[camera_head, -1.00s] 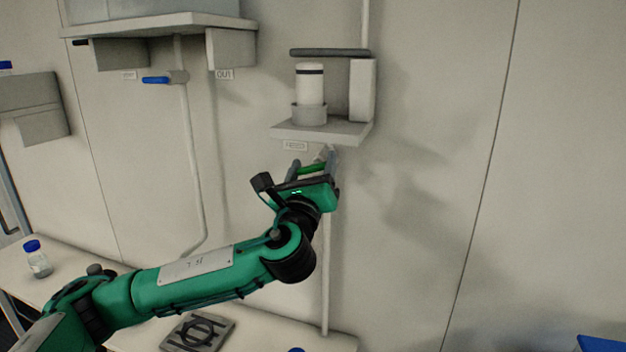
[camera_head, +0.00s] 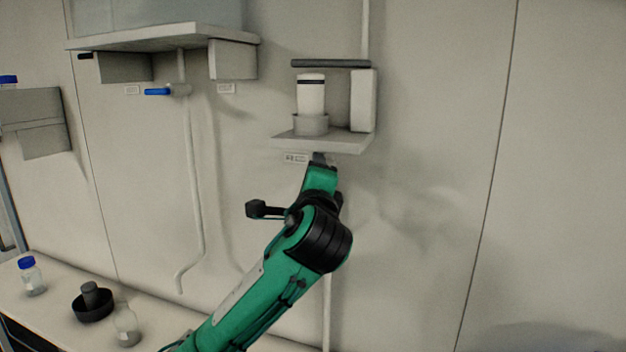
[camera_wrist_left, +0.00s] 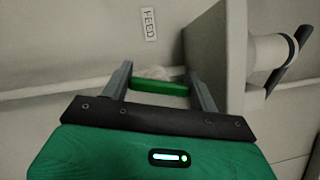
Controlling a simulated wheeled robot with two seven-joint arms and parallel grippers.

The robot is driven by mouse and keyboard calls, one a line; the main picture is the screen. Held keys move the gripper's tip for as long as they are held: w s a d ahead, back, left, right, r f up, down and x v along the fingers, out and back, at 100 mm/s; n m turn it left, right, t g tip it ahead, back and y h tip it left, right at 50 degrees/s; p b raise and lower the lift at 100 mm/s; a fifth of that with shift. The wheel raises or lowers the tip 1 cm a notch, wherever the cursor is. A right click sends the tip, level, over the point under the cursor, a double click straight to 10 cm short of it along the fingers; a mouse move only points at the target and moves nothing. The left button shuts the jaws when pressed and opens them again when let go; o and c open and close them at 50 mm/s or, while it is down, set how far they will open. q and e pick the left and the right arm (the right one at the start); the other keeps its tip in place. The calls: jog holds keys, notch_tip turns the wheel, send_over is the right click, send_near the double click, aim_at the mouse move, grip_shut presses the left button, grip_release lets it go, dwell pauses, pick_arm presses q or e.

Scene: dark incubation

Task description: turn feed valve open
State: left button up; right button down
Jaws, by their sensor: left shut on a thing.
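The feed valve's green handle (camera_wrist_left: 160,87) shows in the left wrist view between the two grey fingers of my left gripper (camera_wrist_left: 161,83). The gripper is shut on the handle, which lies roughly along the line of the pale pipe (camera_wrist_left: 50,91). In the head view my left gripper (camera_head: 320,158) is just under the small wall shelf and hides the handle. The FEED label (camera_wrist_left: 149,24) is on the wall beside the valve; it also shows in the head view (camera_head: 295,158). My right gripper is in neither view.
The small shelf (camera_head: 350,143) with a white bottle (camera_head: 311,93) is directly above my gripper. A blue valve handle (camera_head: 158,92) is at the left under a larger shelf (camera_head: 160,36). The wall to the right is clear. Glassware stands on the bench (camera_head: 60,309) below.

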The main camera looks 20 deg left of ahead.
pick_arm(q)
jog(key=shift+f+n+g, duration=0.1)
jog(key=shift+n+g, duration=0.5)
jog(key=shift+n, duration=1)
jog(key=o, duration=1)
jog(key=shift+p, duration=0.3)
